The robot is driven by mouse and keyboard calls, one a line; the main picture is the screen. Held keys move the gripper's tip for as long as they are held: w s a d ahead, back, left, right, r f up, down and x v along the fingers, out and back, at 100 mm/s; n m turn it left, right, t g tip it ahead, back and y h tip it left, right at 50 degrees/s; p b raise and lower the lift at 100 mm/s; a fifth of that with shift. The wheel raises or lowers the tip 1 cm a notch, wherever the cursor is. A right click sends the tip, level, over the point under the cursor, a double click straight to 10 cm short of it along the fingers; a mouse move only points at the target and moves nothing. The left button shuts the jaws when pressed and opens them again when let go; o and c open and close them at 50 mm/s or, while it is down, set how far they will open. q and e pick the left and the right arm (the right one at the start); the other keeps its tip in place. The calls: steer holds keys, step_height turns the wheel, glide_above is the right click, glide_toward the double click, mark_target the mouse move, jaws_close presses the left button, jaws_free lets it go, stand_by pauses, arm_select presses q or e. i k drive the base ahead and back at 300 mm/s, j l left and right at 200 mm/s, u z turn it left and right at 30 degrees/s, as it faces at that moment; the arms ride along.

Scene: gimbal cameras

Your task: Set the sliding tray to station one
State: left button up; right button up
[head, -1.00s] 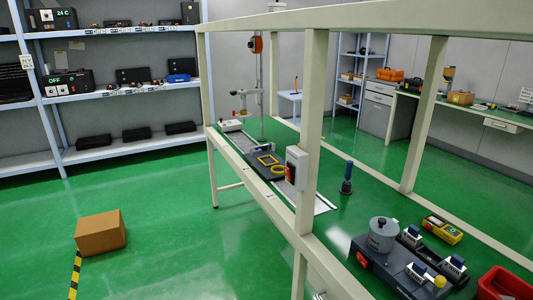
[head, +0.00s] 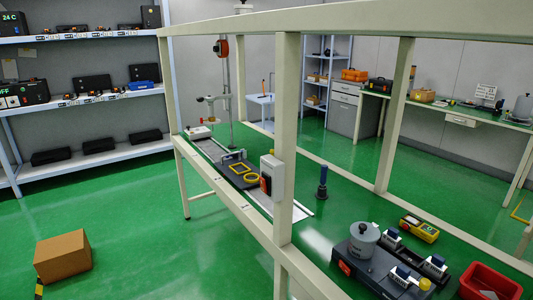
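The sliding tray (head: 238,174) is a dark plate with yellow outlines on it, on a pale rail (head: 208,150) that runs along the bench. It lies between the small white device at the rail's far end and the grey box on the near post. The station marks are too small to read. Neither of my grippers shows in the head view.
The bench has a cream frame with posts (head: 287,140) and a top beam between me and the rail. A grey box with an orange side (head: 272,175) hangs by the near post. A cardboard box (head: 63,256) sits on the green floor at left. A red bin (head: 490,284) stands at lower right.

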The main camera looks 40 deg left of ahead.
mark_target(242, 173)
steer(key=j+z, duration=0.25)
steer(key=j, duration=0.2)
steer(key=j+z, duration=0.3)
steer(key=k+j+z, duration=0.1)
steer(key=j+z, duration=0.2)
steer(key=j, duration=1.15)
steer(key=k+j+z, duration=0.1)
steer(key=j, duration=0.35)
steer(key=k+j, duration=0.1)
steer(key=j, duration=0.4)
steer(key=k+j, duration=0.1)
steer(key=j, duration=0.35)
steer(key=k+j+z, duration=0.1)
steer(key=j, duration=0.35)
steer(key=k+j, duration=0.1)
steer(key=j, duration=0.35)
steer(key=i+z, duration=0.05)
